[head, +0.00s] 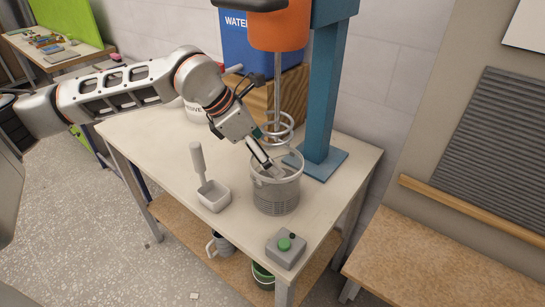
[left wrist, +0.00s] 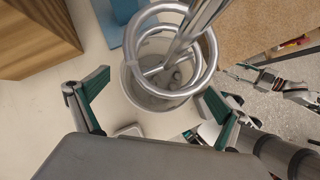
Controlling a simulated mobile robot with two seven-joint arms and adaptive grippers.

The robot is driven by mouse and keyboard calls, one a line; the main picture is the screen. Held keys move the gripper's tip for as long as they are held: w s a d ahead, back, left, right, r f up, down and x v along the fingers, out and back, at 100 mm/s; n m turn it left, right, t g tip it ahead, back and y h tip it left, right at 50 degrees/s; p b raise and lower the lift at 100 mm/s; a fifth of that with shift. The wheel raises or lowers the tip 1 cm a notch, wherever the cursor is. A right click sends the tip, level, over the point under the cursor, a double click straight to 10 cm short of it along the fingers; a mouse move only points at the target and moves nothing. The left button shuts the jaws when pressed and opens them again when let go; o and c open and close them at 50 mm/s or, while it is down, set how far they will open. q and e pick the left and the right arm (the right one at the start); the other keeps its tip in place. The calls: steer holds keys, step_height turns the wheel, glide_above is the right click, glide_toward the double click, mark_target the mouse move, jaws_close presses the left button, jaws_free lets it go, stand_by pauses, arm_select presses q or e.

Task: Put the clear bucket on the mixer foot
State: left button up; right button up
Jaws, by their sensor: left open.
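The clear bucket (head: 275,193) stands upright on the pale worktable, left of and in front of the mixer's blue foot plate (head: 318,164). Pale contents show inside it. The spiral whisk (head: 279,128) hangs by the bucket's far rim and overlaps its mouth in the left wrist view.
A white scoop (head: 213,194) lies left of the bucket. A grey box with a green button (head: 285,249) is near the front corner. The blue column (head: 322,95) rises behind the bucket. A wooden box (head: 258,103) and blue container (head: 240,45) stand behind.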

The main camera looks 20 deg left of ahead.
arm_select(q)
steer(key=v, duration=0.9)
steer(key=shift+r, duration=0.2)
steer(key=shift+s+a, duration=0.1)
steer(key=shift+a, duration=0.1)
